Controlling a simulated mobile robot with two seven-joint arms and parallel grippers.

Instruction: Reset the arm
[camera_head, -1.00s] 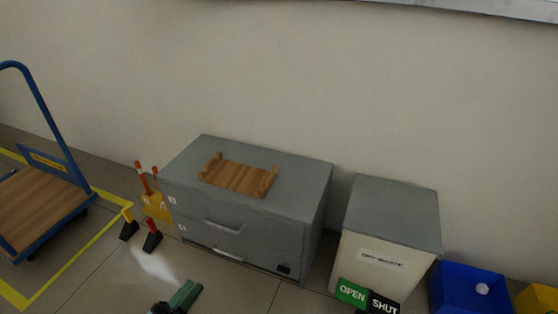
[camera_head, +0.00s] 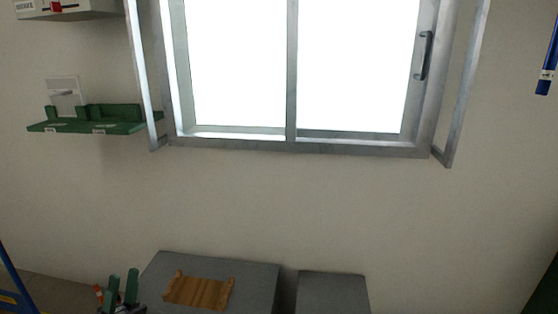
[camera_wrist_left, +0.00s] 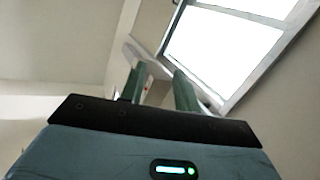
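My left gripper (camera_head: 122,290) shows at the bottom left of the head view, its two green fingers pointing up and apart. In the left wrist view the fingers (camera_wrist_left: 160,88) also stand apart with nothing between them, so it is open and empty. It appears in front of the left side of the grey cabinet (camera_head: 255,278). My right gripper is not in view.
A wooden rack (camera_head: 198,292) sits on the cabinet. A grey-topped bin (camera_head: 333,292) stands to its right. A green wall shelf (camera_head: 92,127) hangs at left. A blue object (camera_head: 547,70) hangs at upper right.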

